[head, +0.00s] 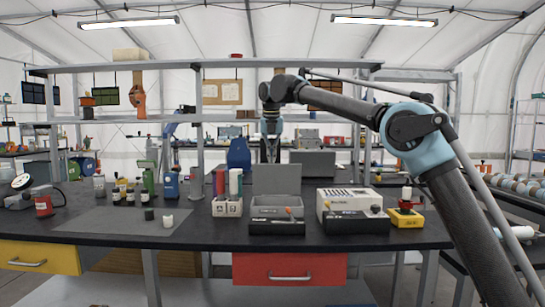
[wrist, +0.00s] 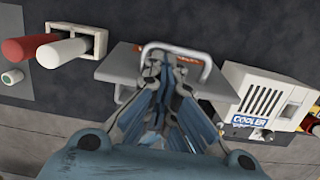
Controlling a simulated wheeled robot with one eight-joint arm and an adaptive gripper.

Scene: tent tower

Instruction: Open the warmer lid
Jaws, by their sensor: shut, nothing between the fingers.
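The warmer (head: 277,207) is the grey box in the middle of the bench, with a dark front panel and an orange knob. Its flat grey lid (head: 277,179) stands raised, upright at the back of the box. In the wrist view, a grey plate (wrist: 112,68) with a metal bail handle (wrist: 205,52) lies under my fingers; it looks like the same lid. My gripper (head: 270,157) is above and behind the lid, pointing down. In the wrist view its fingers (wrist: 168,68) are together and empty near the handle. Whether they touch the lid is hidden.
The white cooler (head: 348,201) stands right of the warmer, with a yellow device (head: 406,218) beyond it. A tube rack (head: 227,208) with red and white tubes stands close on the left. Bottles (head: 130,192) are further left. A shelf frame (head: 330,66) stands behind.

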